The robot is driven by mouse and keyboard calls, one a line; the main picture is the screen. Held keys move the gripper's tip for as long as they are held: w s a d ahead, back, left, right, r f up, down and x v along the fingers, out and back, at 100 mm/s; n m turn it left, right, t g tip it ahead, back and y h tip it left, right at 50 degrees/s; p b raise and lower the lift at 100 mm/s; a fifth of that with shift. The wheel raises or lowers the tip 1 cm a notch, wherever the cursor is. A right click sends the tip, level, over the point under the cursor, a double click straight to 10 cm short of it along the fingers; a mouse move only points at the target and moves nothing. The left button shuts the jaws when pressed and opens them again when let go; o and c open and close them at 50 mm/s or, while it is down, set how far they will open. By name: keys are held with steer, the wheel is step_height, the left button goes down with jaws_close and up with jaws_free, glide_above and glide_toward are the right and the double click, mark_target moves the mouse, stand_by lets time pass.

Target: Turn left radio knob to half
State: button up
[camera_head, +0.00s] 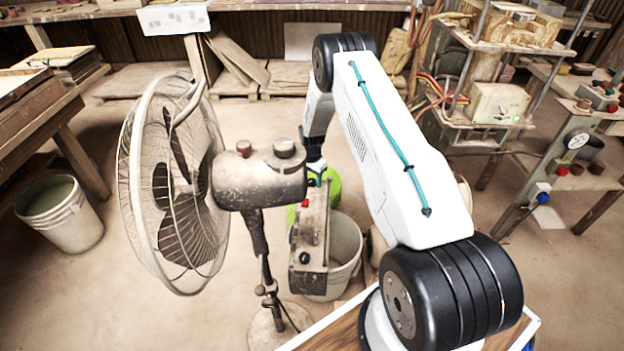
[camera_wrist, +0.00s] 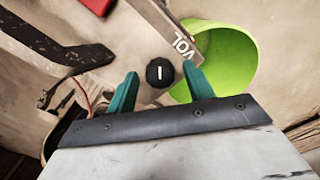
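The dusty beige radio (camera_wrist: 115,55) fills much of the wrist view. Its black round knob (camera_wrist: 160,72) has a white pointer line running roughly up and down in the picture, with a "VOL" label above and to the right. My gripper (camera_wrist: 160,75) is open, with one teal finger on each side of the knob. Gaps show between the fingers and the knob; depth to the knob is hard to judge. In the head view the radio (camera_head: 309,245) stands narrow side toward the camera, below my gripper (camera_head: 317,172), whose fingers are mostly hidden there.
A dusty fan (camera_head: 175,190) stands close left of the radio. A lime green container (camera_head: 333,184) and a pale bucket (camera_head: 345,245) are close by the radio. A red piece (camera_wrist: 98,5) and a dark strap-like part (camera_wrist: 50,50) lie at upper left of the wrist view.

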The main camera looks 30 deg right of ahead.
steer(key=shift+r, duration=3.9)
step_height(320, 180, up, 11)
steer(key=n, duration=0.2)
glide_above(312, 181)
steer(key=a, duration=0.3)
steer(key=s+a+r+n, duration=0.1)
steer(key=s+a+r, duration=0.2)
steer(key=r, duration=0.5)
steer(key=s+a+r+n, duration=0.1)
steer(key=s+a+r, duration=0.2)
steer(key=r, duration=0.4)
steer(key=s+a+r+n, duration=0.2)
steer(key=s+a+r, duration=0.1)
steer(key=s+r, duration=0.35)
steer(key=s+a+r+n, duration=0.2)
steer(key=s+a+r, duration=0.2)
steer(key=s+r, duration=0.25)
steer(key=s+a+r+n, duration=0.2)
steer(key=s+a+n, duration=0.1)
steer(key=s, duration=1)
steer(key=s+a+r+n+t, duration=0.1)
steer(key=s+a+r+n, duration=0.1)
steer(key=s, duration=1)
steer(key=shift+s+a+r+n, duration=0.15)
steer(key=shift+s+a+n, duration=0.25)
steer(key=shift+n, duration=0.2)
